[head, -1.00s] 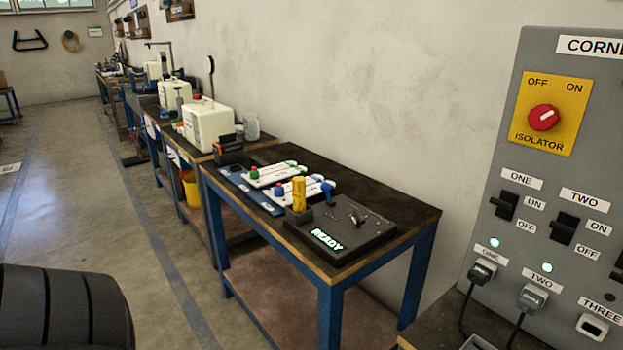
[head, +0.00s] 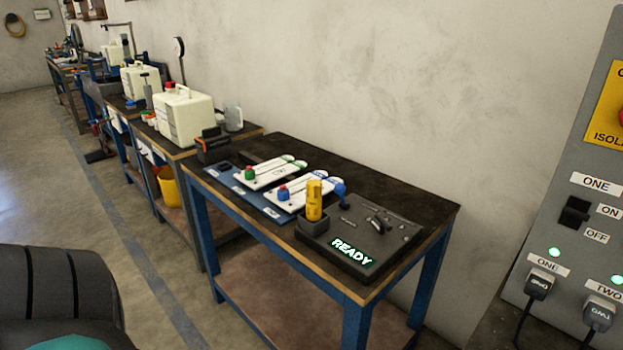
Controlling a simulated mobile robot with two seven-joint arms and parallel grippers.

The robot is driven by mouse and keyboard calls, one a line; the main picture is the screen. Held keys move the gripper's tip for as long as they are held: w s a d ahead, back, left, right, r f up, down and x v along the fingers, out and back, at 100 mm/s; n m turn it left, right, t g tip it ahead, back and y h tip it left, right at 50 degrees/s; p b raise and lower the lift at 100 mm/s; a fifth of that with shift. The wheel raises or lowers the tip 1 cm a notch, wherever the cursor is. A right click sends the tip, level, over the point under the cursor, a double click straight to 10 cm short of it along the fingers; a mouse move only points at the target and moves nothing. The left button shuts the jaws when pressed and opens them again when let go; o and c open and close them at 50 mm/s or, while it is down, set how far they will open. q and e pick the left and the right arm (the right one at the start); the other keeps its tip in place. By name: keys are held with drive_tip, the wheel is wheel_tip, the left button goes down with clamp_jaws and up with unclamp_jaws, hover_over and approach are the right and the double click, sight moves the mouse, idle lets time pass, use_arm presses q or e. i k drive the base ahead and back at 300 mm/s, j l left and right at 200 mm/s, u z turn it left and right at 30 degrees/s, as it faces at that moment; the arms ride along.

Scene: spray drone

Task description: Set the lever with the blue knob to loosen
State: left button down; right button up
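A small blue knob (head: 284,191) stands on a white plate (head: 313,192) with blue markings, on the dark bench top. A second white plate (head: 272,173) with a green knob (head: 249,172) lies just behind it to the left. The lettering on both plates is too small to read, so the lever's setting cannot be told. A dark part of my own body shows at the lower left. Neither gripper is in view.
A black box with a lit READY sign (head: 352,253) and a yellow handheld device (head: 314,201) sits at the bench's (head: 420,196) near end. A grey switch panel (head: 560,222) stands at right. Open floor (head: 130,270) lies left of the bench.

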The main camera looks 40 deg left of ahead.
sight(340, 188)
drive_tip(key=j, duration=1.9)
